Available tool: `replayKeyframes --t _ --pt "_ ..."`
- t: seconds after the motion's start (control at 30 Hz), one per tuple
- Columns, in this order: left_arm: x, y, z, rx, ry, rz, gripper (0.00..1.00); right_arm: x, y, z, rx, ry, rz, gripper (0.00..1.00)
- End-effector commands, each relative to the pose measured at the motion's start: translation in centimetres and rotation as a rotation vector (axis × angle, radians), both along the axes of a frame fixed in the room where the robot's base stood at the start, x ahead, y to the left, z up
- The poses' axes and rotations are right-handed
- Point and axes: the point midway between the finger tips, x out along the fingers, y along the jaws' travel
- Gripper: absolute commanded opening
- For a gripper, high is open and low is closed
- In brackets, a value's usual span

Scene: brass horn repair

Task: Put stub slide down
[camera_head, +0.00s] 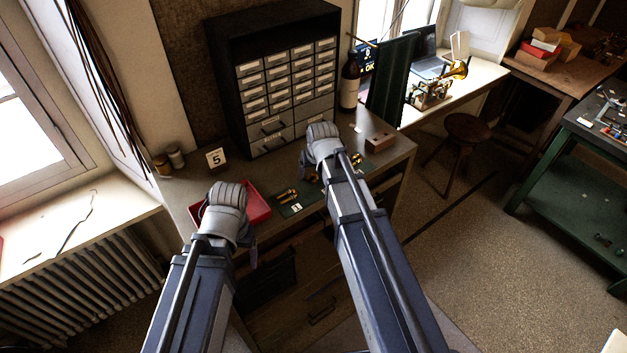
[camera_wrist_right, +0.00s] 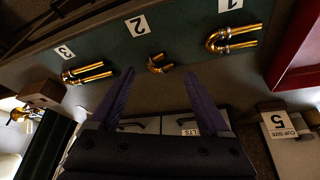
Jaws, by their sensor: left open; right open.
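The small brass piece, likely the stub slide (camera_wrist_right: 158,64), lies on the green mat (camera_wrist_right: 185,48) by the card marked 2 in the right wrist view. My right gripper (camera_wrist_right: 160,72) is open, its fingertips apart on either side of the piece in the picture, with nothing between them. A U-shaped brass slide (camera_wrist_right: 232,38) lies by card 1, and another (camera_wrist_right: 87,73) by card 3. In the head view my right gripper (camera_head: 322,140) hides part of the bench. My left gripper (camera_head: 226,198) is over the red tray (camera_head: 257,208); its fingertips are hidden.
A dark drawer cabinet (camera_head: 280,70) stands behind the mat. A card marked 5 (camera_head: 216,158) and small jars (camera_head: 176,157) are at the left. A wooden block (camera_head: 380,141) and a dark bottle (camera_head: 349,83) are at the right.

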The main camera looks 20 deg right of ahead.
Motion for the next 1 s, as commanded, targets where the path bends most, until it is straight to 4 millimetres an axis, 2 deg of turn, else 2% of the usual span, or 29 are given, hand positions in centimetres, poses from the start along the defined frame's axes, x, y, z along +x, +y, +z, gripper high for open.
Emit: replayKeyframes --t 0.03,0.23,0.57,1.0 --pt "0.0 0.0 -1.1 0.000 0.000 -0.003 0.82 0.4 -0.1 -1.1 0.000 0.000 0.000 0.80" --pt "0.0 0.0 -3.5 0.000 0.000 -0.009 0.82 1.5 -0.2 -3.5 0.000 0.000 0.000 0.80" --pt "0.0 0.0 -3.6 0.000 -0.001 -0.008 0.82 1.7 -0.2 -3.6 0.000 0.000 0.000 0.79" --pt "0.0 0.0 -3.6 0.000 0.000 -0.008 0.82 1.7 -0.2 -3.6 0.000 0.000 0.000 0.29"
